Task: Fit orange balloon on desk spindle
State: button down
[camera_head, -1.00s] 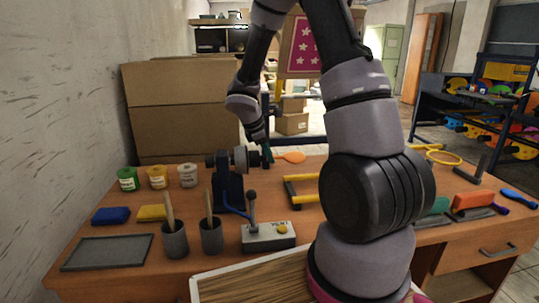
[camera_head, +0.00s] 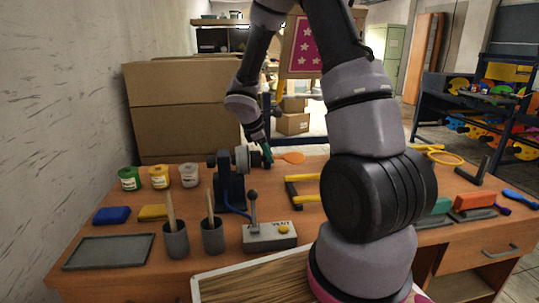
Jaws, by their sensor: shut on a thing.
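The orange balloon (camera_head: 291,158) is at the back of the desk (camera_head: 120,222), to the right of the spindle. My gripper (camera_head: 268,154) is at the balloon's left end, shut on it, and small in this view. The desk spindle (camera_head: 243,158) is a grey disc on a dark blue stand (camera_head: 231,187), just left of my gripper. A small gap or overlap between gripper and spindle cannot be judged from here.
Cups with brushes (camera_head: 176,240), paint jars (camera_head: 159,176) and a grey tray (camera_head: 108,252) are at left. A yellow-handled frame (camera_head: 300,190) lies right of the spindle.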

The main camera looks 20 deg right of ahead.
jog(key=shift+a, duration=0.3)
dwell(0.4)
jog(key=c, duration=0.5)
grip_release()
jog(key=shift+c, duration=0.2)
jog(key=shift+v, duration=4.5)
